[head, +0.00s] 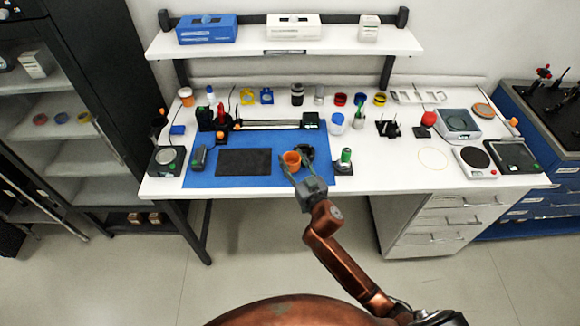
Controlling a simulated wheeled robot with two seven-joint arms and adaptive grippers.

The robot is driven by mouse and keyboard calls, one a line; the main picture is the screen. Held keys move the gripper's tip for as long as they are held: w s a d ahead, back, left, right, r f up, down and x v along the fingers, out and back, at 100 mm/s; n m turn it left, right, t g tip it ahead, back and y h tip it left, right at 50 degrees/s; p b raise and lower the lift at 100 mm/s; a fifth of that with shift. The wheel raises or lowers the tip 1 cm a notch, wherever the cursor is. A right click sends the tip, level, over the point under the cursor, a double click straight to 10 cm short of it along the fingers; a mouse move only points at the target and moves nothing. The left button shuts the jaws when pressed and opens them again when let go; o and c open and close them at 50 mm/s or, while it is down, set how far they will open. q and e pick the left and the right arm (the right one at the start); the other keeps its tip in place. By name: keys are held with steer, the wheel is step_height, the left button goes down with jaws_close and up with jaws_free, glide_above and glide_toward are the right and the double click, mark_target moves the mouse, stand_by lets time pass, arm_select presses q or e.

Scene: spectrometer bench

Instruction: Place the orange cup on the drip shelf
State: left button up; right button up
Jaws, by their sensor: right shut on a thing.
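The orange cup (291,158) is above the right part of the blue mat, upright as far as I can see. My right gripper (296,166) reaches in from the front and is shut on the cup, with its fingers at the cup's sides. I cannot tell whether the cup touches the mat. A dark object (307,152) is just right of the cup, partly hidden by the gripper. I cannot identify the drip shelf with certainty; a white compartmented rack (416,97) lies at the back right of the bench. My left gripper is not in view.
The blue mat (203,178) bears a black pad (245,162). A green-topped bottle (345,158) stands close right of the gripper. Several jars and cups line the back. Scales (475,160) stand at the right. The white bench (390,178) is clear at its front right.

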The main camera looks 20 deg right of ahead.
mark_target(295, 171)
steer(key=shift+w+f, duration=0.25)
steer(key=shift+f, duration=0.1)
steer(key=shift+w+f+b, duration=0.1)
steer(key=shift+f+b, duration=0.55)
steer(key=shift+f, duration=0.9)
steer(key=shift+f, duration=0.2)
steer(key=o, duration=1)
steer(key=shift+o, duration=0.2)
steer(key=shift+r, duration=0.15)
